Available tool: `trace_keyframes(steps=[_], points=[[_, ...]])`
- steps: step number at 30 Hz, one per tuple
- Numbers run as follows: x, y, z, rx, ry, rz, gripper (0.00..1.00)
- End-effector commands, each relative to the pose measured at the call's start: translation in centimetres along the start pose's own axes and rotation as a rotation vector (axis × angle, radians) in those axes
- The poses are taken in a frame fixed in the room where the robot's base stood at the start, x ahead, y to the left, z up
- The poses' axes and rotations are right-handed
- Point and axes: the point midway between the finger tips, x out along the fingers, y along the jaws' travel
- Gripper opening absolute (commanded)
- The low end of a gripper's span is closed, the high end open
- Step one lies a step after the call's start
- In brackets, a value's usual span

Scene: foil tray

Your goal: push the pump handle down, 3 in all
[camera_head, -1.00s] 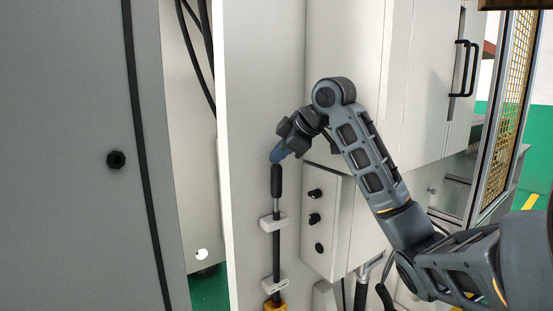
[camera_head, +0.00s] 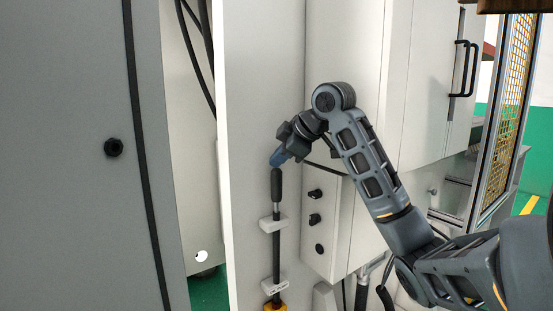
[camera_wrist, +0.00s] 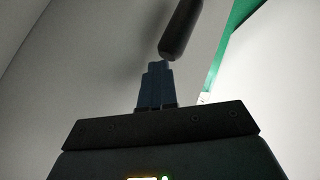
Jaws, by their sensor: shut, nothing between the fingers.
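The pump handle is a black grip (camera_head: 276,185) on a thin dark rod, standing upright against a pale panel in the head view. The rod runs down through two light brackets to a yellow base (camera_head: 275,304). My gripper (camera_head: 276,161) is shut and empty, its blue fingertips pointing down-left at the top of the grip. In the wrist view the shut blue fingers (camera_wrist: 157,72) lie right by the rounded end of the black grip (camera_wrist: 181,30). Whether they touch it or leave a thin gap, I cannot tell.
A light control box (camera_head: 322,225) with several black knobs stands just right of the rod, under my forearm. A large grey cabinet (camera_head: 70,200) fills the left. Cabinet doors with a black handle (camera_head: 463,70) are at the right.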

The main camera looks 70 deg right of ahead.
Motion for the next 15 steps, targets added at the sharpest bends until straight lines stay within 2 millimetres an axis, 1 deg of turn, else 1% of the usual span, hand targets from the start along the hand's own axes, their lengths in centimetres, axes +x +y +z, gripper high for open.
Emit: trace_keyframes(steps=[15], points=[[0.53, -0.38, 0.41, 0.001, -0.002, -0.003, 0.0]])
